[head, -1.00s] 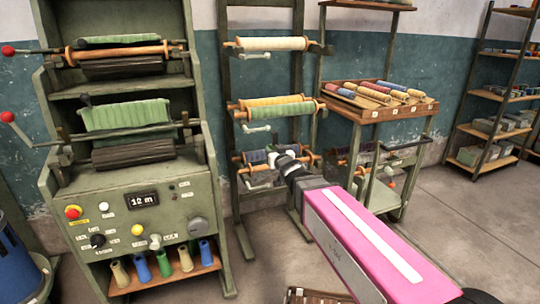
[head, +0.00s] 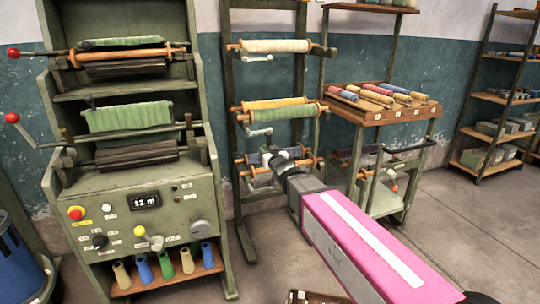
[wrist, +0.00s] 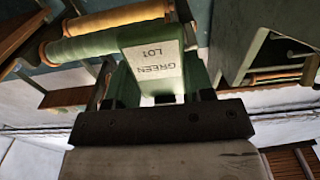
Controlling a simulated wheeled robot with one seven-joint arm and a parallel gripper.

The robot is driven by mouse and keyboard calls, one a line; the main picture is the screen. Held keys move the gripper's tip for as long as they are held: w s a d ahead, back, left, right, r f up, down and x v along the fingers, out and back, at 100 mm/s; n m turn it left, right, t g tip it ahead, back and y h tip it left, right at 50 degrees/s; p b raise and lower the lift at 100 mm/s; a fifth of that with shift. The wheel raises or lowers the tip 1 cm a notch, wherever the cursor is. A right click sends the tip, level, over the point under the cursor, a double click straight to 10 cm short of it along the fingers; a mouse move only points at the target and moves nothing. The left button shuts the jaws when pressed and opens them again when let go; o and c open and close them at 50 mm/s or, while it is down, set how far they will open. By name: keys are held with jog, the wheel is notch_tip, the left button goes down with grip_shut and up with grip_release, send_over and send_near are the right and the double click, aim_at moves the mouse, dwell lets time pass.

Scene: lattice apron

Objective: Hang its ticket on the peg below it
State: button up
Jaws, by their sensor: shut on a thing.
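My gripper (wrist: 160,98) is shut on a green ticket (wrist: 150,88) with a pale label reading "GREEN LOT", upside down in the wrist view. A green roll (wrist: 90,45) and a yellow roll (wrist: 115,18) lie behind the ticket there. In the head view my gripper (head: 272,158) is in front of the rack's lower rolls, below the green roll (head: 290,112) and the yellow roll (head: 275,103). The ticket is too small or hidden to make out in the head view. I cannot make out a peg below the green roll.
The rack (head: 228,100) also carries a white roll (head: 275,46) above and blue-grey rolls low down, partly behind my gripper. A green machine (head: 150,215) stands left, close to the rack. A trolley with a wooden tray (head: 372,116) of small rolls stands right.

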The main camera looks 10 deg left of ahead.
jog(key=f+x, duration=0.1)
jog(key=x, duration=0.8)
jog(key=shift+w+a, duration=0.25)
jog(key=shift+w, duration=0.1)
dwell(0.5)
jog(key=shift+f, duration=0.15)
jog(key=o, duration=1)
jog(key=shift+s, duration=0.1)
